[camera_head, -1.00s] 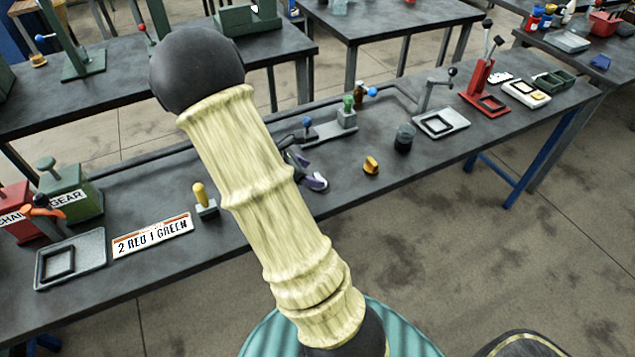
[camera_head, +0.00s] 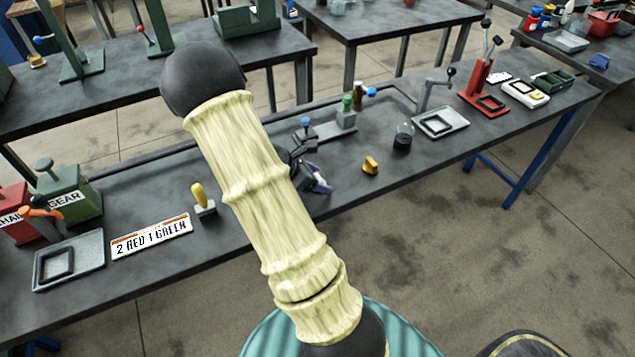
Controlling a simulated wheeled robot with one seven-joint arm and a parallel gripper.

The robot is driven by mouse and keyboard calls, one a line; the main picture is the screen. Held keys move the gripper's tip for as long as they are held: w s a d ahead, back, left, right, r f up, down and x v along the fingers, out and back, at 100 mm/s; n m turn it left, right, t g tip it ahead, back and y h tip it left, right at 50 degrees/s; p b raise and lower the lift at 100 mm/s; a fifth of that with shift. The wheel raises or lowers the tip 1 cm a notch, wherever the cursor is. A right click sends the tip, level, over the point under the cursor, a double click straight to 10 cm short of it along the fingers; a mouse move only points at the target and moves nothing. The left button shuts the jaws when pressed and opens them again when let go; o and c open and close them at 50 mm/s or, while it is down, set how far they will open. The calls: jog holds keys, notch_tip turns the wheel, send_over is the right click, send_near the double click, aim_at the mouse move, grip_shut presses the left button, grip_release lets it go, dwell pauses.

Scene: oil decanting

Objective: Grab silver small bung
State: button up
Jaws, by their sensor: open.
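My gripper (camera_head: 315,176) is just right of my pale arm, low over the middle of the near bench (camera_head: 240,245). It is dark with purplish-white fingertips. It is open, and I see nothing held between the fingers. My arm covers part of it and the bench behind. I cannot make out a silver small bung; it may be hidden by my arm or gripper, or be too small. A small glass vessel (camera_head: 403,137) with dark contents stands to the right of my gripper. A small yellow-orange piece (camera_head: 370,166) lies between them.
A yellow-handled piece (camera_head: 203,200) and a "2 RED 1 GREEN" sign (camera_head: 152,237) are left. A grey lever press (camera_head: 440,122) and a red press (camera_head: 483,95) stand right.

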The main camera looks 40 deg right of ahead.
jog(key=c, duration=1.1)
notch_tip(320, 180, up, 10)
jog(key=shift+p, duration=0.65)
